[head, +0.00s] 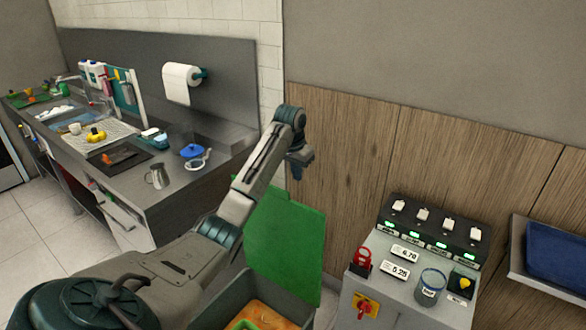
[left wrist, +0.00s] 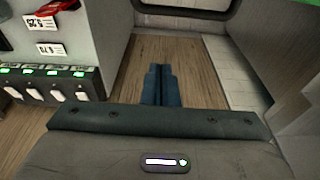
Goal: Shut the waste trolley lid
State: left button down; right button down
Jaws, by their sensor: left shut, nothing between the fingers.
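The waste trolley (head: 225,303) stands low at the front middle of the head view, a grey open-topped box with orange and green contents. Its green lid (head: 285,240) stands up, open, at the back of the box near the wooden wall. My left arm reaches across in front of part of the lid. My left gripper (head: 301,168) is above the lid's top edge, pointing down, with nothing held. In the left wrist view its dark blue fingers (left wrist: 159,72) are together. My right gripper is not in view.
A grey control cabinet (head: 398,298) with switches, a red lock and a beaker (head: 430,285) stands right of the trolley. A blue tray (head: 556,255) sits at the far right. A cluttered counter (head: 180,185) runs along the left wall. Floor (head: 55,225) is clear at left.

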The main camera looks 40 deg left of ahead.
pick_arm(q)
notch_tip(320, 180, down, 7)
jog(key=s+p, duration=0.2)
jog(key=p, duration=0.3)
jog(key=shift+a, duration=0.2)
jog(key=shift+s+d+r, duration=0.1)
jog(key=shift+s+r, duration=0.05)
